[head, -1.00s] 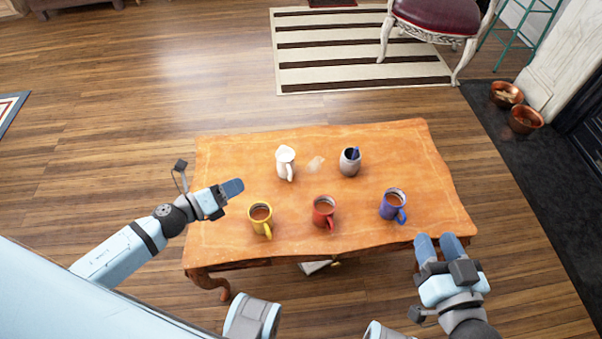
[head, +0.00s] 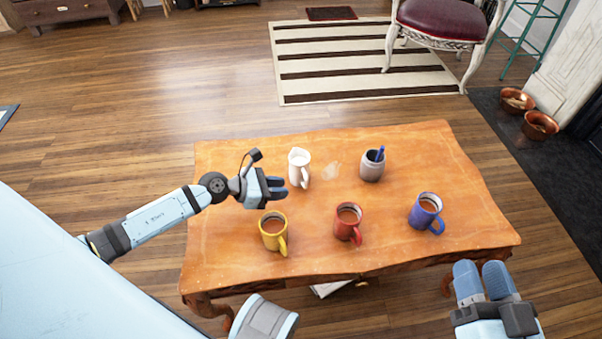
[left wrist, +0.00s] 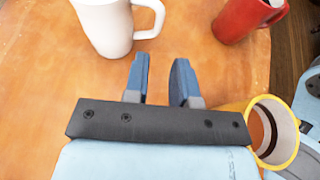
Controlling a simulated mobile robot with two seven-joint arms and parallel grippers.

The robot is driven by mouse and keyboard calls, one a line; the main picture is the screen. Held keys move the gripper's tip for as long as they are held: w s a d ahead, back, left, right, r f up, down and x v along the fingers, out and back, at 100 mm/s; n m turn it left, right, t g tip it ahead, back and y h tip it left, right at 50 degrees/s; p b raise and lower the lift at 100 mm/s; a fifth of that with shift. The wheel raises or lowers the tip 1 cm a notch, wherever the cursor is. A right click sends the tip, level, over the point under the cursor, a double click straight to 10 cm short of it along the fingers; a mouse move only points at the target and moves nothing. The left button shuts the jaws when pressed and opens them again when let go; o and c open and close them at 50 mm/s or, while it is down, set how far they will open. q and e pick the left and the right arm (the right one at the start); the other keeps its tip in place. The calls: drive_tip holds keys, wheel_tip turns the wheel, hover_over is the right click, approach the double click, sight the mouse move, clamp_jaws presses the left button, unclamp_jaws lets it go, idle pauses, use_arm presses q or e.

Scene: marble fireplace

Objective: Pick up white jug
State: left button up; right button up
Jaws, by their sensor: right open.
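The white jug (head: 299,168) stands upright at the back of the wooden table, its handle toward the front right. It also shows at the top of the left wrist view (left wrist: 103,25), just beyond the fingertips. My left gripper (head: 279,188) is over the table, just left of and in front of the jug. In the left wrist view its two blue fingers (left wrist: 158,75) are apart with nothing between them. My right gripper (head: 482,278) is open and empty off the table's front right edge.
A yellow mug (head: 272,233) stands close in front of my left gripper. A red mug (head: 347,222) and a blue mug (head: 424,213) stand along the front of the table (head: 230,245). A grey pot (head: 371,167) with a blue item is right of the jug.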

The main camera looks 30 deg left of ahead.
sight(301, 172)
use_arm(q)
drive_tip(key=x, duration=0.2)
drive_tip(key=shift+w+d+f, duration=0.1)
drive_tip(key=shift+w+f, duration=0.05)
drive_tip(key=shift+w, duration=0.05)
drive_tip(key=b+x, duration=0.2)
drive_tip(key=x, duration=0.3)
drive_tip(key=shift+w+r, duration=0.15)
drive_tip(key=shift+r, duration=0.05)
use_arm(e)
wheel_tip(301, 172, down, 4)
drive_tip(key=shift+a+r+g, duration=0.15)
drive_tip(key=shift+r+g, duration=0.05)
drive_tip(key=shift+g, duration=0.5)
use_arm(q)
drive_tip(key=shift+c, duration=0.3)
clamp_jaws()
